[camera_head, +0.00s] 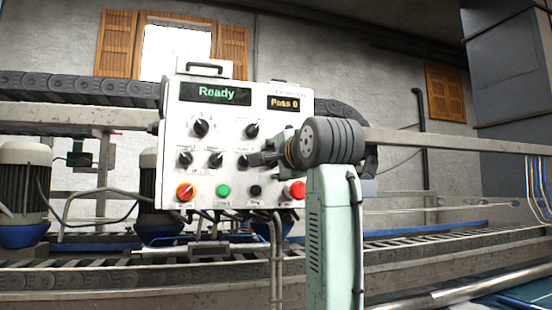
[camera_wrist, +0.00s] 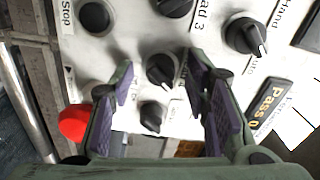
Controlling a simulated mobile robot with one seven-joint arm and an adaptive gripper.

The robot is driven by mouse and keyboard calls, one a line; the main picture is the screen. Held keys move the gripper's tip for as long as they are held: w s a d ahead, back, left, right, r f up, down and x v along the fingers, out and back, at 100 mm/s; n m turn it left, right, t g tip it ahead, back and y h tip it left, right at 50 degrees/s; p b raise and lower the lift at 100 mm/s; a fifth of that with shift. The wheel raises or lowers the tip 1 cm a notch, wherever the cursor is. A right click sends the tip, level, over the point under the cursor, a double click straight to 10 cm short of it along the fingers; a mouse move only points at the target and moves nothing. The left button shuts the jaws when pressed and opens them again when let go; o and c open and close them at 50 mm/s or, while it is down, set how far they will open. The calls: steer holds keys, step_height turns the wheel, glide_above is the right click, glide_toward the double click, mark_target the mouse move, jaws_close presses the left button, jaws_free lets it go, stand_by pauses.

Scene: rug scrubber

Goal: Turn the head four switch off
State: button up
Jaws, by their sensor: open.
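A white control panel (camera_head: 230,180) carries several black rotary switches. In the head view, my gripper (camera_head: 262,158) is at the panel's right side and hides this switch.
The head 3 knob (camera_wrist: 175,6) is close above, and another black knob (camera_wrist: 152,114) is close below. A red button (camera_wrist: 74,122) is near the left finger. A larger knob (camera_wrist: 246,36) and the Pass 0 display (camera_wrist: 268,103) are to the right. The display (camera_head: 216,93) reads Ready.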

steer(key=shift+c, duration=0.4)
jaws_close()
stand_by(0.4)
steer(key=n, duration=0.8)
steer(key=shift+n, duration=0.3)
steer(key=n, duration=0.4)
steer(key=shift+n, duration=1.6)
